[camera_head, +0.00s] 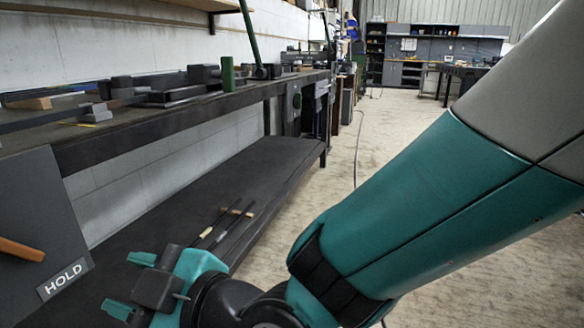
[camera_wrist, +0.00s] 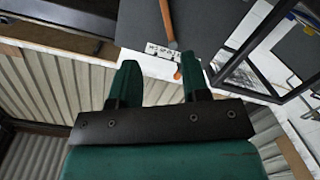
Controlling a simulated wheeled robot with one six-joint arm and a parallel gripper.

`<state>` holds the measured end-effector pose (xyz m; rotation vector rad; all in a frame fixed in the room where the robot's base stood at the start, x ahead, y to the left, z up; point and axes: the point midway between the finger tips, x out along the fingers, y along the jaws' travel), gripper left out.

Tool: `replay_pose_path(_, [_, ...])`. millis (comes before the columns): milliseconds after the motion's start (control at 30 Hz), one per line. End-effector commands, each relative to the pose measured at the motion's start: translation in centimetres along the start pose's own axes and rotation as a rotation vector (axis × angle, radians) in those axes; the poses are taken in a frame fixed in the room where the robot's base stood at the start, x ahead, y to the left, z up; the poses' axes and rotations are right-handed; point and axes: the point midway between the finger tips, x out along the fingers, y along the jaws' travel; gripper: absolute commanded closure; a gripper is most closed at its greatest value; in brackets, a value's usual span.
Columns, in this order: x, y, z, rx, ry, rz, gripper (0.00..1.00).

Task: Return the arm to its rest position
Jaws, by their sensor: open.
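My gripper (camera_head: 130,284) is at the lower left of the head view, with its two teal fingers apart and nothing between them. My teal and grey arm reaches down to it from the upper right. In the wrist view my gripper (camera_wrist: 157,80) also shows spread and empty. A dark grey panel (camera_head: 45,205) stands at the left edge of the head view, with an orange handle (camera_head: 22,250) and a "HOLD" label (camera_head: 63,276). The gripper is to the right of the panel and apart from it in the picture. The panel also shows in the wrist view (camera_wrist: 205,25), with a label (camera_wrist: 163,51) and orange-brown parts.
A long dark workbench (camera_head: 190,115) with tools on top runs along the left wall. Its lower shelf (camera_head: 255,175) holds a few thin tools (camera_head: 228,222) near the gripper. Pale floor (camera_head: 390,150) is open to the right. Cabinets (camera_head: 440,48) stand far back.

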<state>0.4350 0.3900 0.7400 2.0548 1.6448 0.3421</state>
Motion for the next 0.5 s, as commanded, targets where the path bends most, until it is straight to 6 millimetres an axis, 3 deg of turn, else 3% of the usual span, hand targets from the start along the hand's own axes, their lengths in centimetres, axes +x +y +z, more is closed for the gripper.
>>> replay_pose_path(100, [-3.9, 3.4, 1.5, 0.146, -0.150, -0.060, 0.57])
replay_pose_path(233, [-10.4, 5.5, 3.8, 0.375, -0.387, -0.116, 0.57])
replay_pose_path(333, [-16.0, 6.0, 5.3, 0.560, -0.581, -0.123, 0.57])
replay_pose_path(500, [-24.4, 5.1, 6.6, 0.839, -0.863, -0.084, 0.57])
